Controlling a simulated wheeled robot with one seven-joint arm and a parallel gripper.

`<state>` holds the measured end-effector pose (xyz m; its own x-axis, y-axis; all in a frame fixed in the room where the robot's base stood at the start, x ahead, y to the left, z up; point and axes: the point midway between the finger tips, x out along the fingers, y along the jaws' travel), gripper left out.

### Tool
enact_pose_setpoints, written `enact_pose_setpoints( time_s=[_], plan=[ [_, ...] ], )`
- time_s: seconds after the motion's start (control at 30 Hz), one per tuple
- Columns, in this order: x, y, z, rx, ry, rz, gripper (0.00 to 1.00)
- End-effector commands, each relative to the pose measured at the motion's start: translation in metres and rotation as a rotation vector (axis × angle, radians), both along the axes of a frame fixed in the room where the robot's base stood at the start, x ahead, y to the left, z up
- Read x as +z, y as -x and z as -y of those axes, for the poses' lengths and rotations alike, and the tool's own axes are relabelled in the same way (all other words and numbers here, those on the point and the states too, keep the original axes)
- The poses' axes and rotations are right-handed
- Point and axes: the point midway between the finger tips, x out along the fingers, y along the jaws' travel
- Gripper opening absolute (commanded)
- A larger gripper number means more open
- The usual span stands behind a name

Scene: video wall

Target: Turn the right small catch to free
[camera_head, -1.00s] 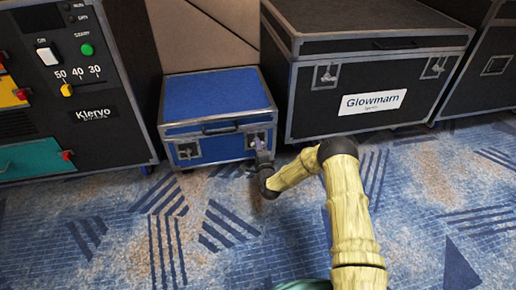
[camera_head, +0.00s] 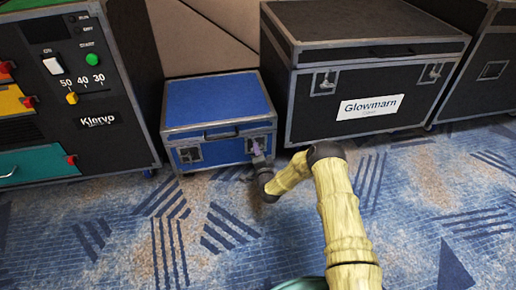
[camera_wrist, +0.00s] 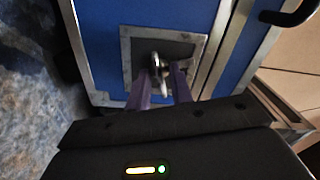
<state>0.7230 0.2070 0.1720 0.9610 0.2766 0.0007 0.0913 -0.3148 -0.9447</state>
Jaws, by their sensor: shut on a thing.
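The small blue case (camera_head: 218,100) with grey metal edges stands on the carpet, lid closed. Its left catch (camera_head: 189,154) sits on a plate on the front face. Its right catch is at the right of the front, mostly covered by my gripper (camera_head: 257,149) in the head view. In the wrist view the right catch (camera_wrist: 158,64) is a shiny metal piece on a dark, grey-framed plate (camera_wrist: 126,60). My gripper (camera_wrist: 160,88) has its purple fingers on either side of the catch and is shut on it. The catch's exact angle is hard to tell.
A large black Glowmarn case (camera_head: 360,75) stands close on the right. A black Klervo panel cabinet (camera_head: 100,100) with buttons and drawers stands on the left. A black handle (camera_wrist: 290,14) juts from the blue case. The patterned carpet (camera_head: 200,250) in front is clear.

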Motion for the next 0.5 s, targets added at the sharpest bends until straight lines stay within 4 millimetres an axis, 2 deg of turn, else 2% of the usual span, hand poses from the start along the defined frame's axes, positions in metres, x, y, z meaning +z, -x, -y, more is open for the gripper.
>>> enact_pose_setpoints(
  time_s=[0.5],
  plan=[
    [0.0022,0.0012,-0.0007,0.002,0.472,0.133,0.0]
  ],
)
